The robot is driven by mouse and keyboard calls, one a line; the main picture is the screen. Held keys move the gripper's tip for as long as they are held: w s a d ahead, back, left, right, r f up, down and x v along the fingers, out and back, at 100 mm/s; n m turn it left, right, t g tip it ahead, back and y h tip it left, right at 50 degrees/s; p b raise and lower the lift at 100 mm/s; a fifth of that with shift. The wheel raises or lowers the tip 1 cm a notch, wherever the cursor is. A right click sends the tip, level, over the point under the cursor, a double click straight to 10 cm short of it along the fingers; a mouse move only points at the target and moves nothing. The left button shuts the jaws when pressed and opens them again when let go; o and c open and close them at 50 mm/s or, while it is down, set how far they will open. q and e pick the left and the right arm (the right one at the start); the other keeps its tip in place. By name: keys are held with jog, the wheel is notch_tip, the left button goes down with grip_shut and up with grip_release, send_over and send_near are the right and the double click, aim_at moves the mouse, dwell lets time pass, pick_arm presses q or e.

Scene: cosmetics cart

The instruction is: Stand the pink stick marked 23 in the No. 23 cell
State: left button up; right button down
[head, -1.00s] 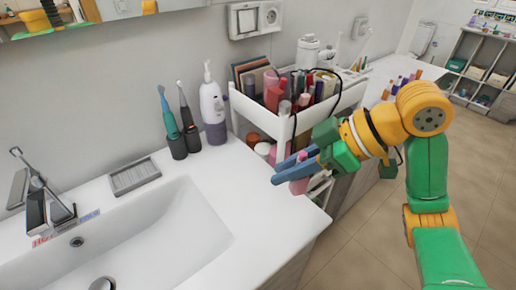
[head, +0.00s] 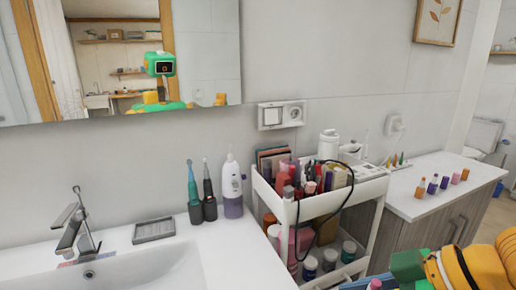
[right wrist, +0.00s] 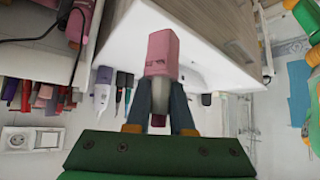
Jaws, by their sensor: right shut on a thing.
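A pink stick (right wrist: 161,52) with a pale grey lower part shows in the right wrist view. My right gripper (right wrist: 160,88) is shut on it, with one blue-grey finger on each side of the pale part. I cannot read a number on the stick. In the head view only a bit of pink (head: 374,285) shows at the bottom edge, beside my right arm, in front of the cart. A No. 23 cell cannot be made out in either view. My left gripper is not in view.
A white cart (head: 376,190) holds crowded cosmetics on top and jars and bottles below; a black cable (head: 322,218) hangs over its front. The sink counter (head: 235,255) is left of it. The right-hand counter (head: 425,208) bears several small bottles and open space.

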jog(key=s+f, duration=0.3)
jog(key=f, duration=0.5)
jog(key=shift+s+m+h, duration=0.3)
jog(key=shift+s, duration=0.1)
